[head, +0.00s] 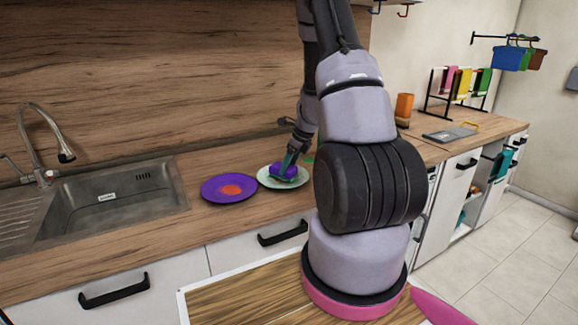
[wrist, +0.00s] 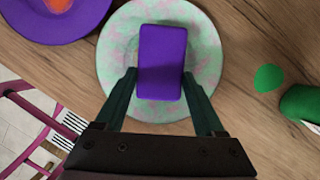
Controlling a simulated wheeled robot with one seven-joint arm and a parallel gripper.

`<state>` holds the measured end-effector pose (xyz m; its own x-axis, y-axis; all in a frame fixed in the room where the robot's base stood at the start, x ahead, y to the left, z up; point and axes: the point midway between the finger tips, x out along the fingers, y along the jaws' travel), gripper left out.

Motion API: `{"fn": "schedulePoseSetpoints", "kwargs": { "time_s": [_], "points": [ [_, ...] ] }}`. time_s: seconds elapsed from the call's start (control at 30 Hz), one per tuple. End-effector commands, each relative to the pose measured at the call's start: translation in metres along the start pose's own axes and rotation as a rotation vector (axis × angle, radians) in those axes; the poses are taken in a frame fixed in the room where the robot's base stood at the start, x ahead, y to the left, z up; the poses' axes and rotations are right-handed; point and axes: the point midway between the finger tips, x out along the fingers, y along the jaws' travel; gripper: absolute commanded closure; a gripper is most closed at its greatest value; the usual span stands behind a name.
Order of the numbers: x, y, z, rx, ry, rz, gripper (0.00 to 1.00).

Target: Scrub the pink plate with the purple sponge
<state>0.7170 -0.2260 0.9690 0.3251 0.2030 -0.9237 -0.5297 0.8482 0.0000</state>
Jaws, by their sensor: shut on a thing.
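The purple sponge (wrist: 161,62) is held between the two dark green fingers of my gripper (wrist: 160,78). In the head view, the sponge (head: 285,170) and my gripper (head: 290,160) are over the right-hand plate (head: 299,181). That plate is pale, mottled in light green and pink, and it also shows in the wrist view (wrist: 112,50). The sponge covers the plate's middle. Whether it presses on the plate or hovers just above it, I cannot tell. No plainly all-pink plate is in view.
A purple plate (head: 210,190) with an orange-red patch lies just left. The sink (head: 110,205) and tap (head: 65,155) are farther left. A green object (wrist: 302,103) and a green patch (wrist: 268,77) are right of the pale plate. An orange cup (head: 404,105) stands farther right.

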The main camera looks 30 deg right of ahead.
Motion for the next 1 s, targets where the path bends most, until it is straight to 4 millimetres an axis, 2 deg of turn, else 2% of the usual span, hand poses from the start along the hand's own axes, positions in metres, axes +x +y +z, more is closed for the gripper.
{"fn": "schedulePoseSetpoints", "kwargs": {
  "time_s": [0.23,0.67,1.0],
  "points": [
    [0.005,0.0,0.009,0.0,0.0,0.0,0.73],
    [-0.002,0.0,-0.003,0.0,0.0,-0.001,0.73],
    [0.005,0.0,0.008,-0.001,0.0,0.0,0.73]
  ]
}}
